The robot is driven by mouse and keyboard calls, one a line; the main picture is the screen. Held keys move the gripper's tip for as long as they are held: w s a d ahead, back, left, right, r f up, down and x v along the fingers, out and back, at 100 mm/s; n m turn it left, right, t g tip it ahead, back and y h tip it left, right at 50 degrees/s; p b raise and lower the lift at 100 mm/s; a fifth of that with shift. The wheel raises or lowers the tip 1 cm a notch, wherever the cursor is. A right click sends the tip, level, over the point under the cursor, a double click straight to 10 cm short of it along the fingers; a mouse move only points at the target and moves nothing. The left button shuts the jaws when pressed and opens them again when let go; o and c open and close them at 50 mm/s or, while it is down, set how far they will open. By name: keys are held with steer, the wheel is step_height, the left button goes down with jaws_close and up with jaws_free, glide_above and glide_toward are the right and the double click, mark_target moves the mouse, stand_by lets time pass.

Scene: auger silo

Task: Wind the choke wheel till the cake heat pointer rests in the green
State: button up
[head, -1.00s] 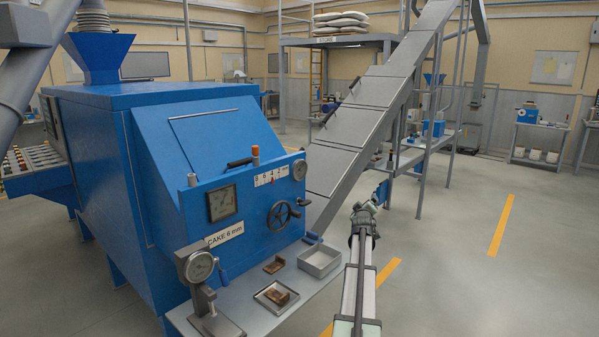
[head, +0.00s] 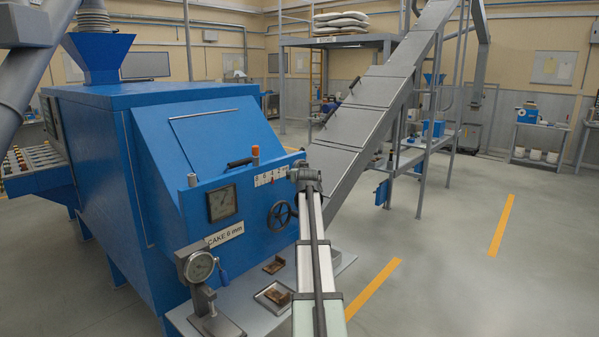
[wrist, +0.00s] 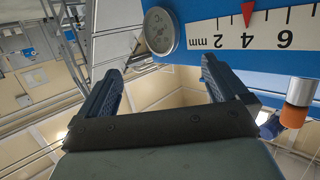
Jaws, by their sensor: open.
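The black choke wheel (head: 280,216) is on the blue machine's front panel, its right side partly hidden by my arm. My gripper (wrist: 160,70) is open and empty, the fingers well apart. In the head view it is at the panel's upper right, above and right of the wheel, with its fingers not clear. A square dial (head: 222,203) with a dark pointer is left of the wheel; its colours and label are too small to read.
An orange-topped post (wrist: 297,100) stands close to the right finger. Below the panel, a bench (head: 250,318) holds a dial stand (head: 203,285) and a tray (head: 272,297) with brown cake pieces. A grey sloping conveyor (head: 375,120) rises behind. Open floor (head: 470,270) lies to the right.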

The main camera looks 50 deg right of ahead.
steer(key=x, duration=0.7)
steer(key=shift+d, duration=0.2)
steer(key=shift+f, duration=0.1)
